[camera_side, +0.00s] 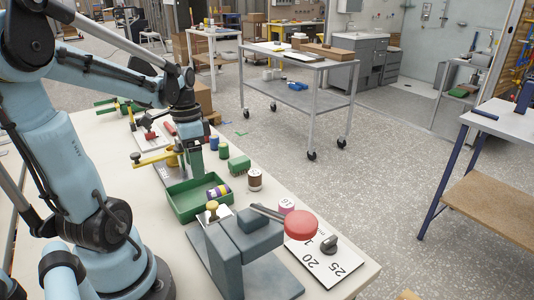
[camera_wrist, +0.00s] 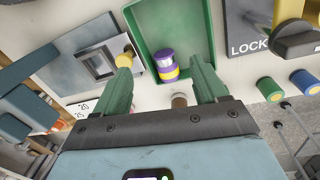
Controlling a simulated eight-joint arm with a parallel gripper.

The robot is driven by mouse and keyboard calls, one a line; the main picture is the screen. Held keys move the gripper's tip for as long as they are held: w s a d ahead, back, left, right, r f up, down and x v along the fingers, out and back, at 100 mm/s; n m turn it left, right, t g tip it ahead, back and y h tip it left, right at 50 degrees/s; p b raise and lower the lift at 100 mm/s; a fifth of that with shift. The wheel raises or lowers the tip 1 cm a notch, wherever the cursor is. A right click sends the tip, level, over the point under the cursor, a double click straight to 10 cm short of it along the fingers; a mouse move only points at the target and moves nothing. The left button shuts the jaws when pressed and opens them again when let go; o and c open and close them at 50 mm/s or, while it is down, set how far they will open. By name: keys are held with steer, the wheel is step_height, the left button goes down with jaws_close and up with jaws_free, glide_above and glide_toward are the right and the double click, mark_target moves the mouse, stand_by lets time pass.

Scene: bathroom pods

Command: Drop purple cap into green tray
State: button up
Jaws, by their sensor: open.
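The purple cap (camera_side: 218,191) is a short cylinder with a yellow band, lying tilted inside the green tray (camera_side: 181,214) at its right side. In the wrist view the purple cap (camera_wrist: 165,66) shows between my fingers, against the tray's near inner wall; the green tray (camera_wrist: 173,24) fills the upper middle. My gripper (camera_side: 194,164) hangs above the tray. In the wrist view my gripper (camera_wrist: 159,62) is open, its green fingers apart and holding nothing. The cap's contact with the tray floor is partly hidden.
A grey fixture with a red knob (camera_side: 301,224) stands in front. A yellow-handled lock device (camera_side: 152,158) is behind the tray. A white number plate (camera_side: 325,262) lies at front right.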

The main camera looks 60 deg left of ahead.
step_height(320, 180, up, 10)
steer(key=shift+a+f, duration=0.15)
steer(key=shift+a, duration=0.3)
steer(key=w+d+f+n+t, duration=0.1)
steer(key=w+d+f+t, duration=0.2)
steer(key=d, duration=0.6)
steer(key=w+d+f+n+t+y, duration=0.1)
steer(key=w+d+f+t, duration=0.2)
steer(key=d, duration=0.7)
steer(key=shift+w+f+t, duration=0.4)
steer(key=shift+w+t, duration=0.1)
steer(key=shift+t, duration=0.2)
